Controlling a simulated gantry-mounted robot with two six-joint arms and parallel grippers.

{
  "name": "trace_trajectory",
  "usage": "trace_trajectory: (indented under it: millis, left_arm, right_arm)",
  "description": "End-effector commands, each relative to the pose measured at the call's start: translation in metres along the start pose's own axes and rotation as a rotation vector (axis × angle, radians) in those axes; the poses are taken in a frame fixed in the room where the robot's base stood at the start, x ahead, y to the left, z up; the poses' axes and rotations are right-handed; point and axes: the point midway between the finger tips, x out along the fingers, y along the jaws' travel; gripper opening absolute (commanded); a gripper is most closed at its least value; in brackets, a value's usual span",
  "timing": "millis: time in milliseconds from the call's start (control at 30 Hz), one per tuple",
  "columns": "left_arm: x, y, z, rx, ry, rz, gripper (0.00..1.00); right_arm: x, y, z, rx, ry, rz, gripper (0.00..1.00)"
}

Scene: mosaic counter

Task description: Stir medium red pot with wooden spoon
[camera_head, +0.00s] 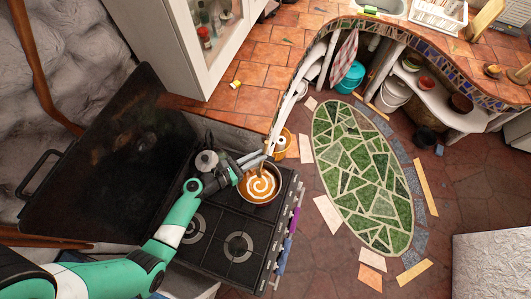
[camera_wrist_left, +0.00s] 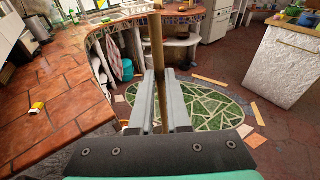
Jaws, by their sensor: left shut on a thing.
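The red pot (camera_head: 277,198) stands on a back burner of the black stove, with an orange soup and a white swirl inside. My left gripper (camera_head: 262,159) reaches in from the left above the pot's far rim. It is shut on the wooden spoon, whose brown handle stands upright between the fingers in the left wrist view (camera_wrist_left: 157,55). My left gripper also shows there (camera_wrist_left: 160,100). The spoon's lower end is hard to make out in the head view; it seems to go down into the soup. My right gripper is not in view.
The raised black stove lid (camera_head: 105,150) is at the left. A tiled counter (camera_head: 255,70) curves behind. Open floor with a green mosaic (camera_head: 360,170) lies to the right.

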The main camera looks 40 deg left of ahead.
Motion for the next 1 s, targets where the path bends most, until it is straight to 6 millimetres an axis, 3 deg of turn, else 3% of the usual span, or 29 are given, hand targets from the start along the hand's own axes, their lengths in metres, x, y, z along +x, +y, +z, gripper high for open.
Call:
trace_trajectory:
  millis: [367,767,1000]
  left_arm:
    - [0.007,0.000,-0.013,0.001,0.000,-0.002,0.00]
    - [0.031,0.003,-0.048,0.003,0.000,-0.002,0.00]
    - [0.030,0.003,-0.073,0.000,0.001,-0.002,0.00]
  right_arm:
    - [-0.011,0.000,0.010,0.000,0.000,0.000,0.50]
    - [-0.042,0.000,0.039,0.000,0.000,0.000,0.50]
    - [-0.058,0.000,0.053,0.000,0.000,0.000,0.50]
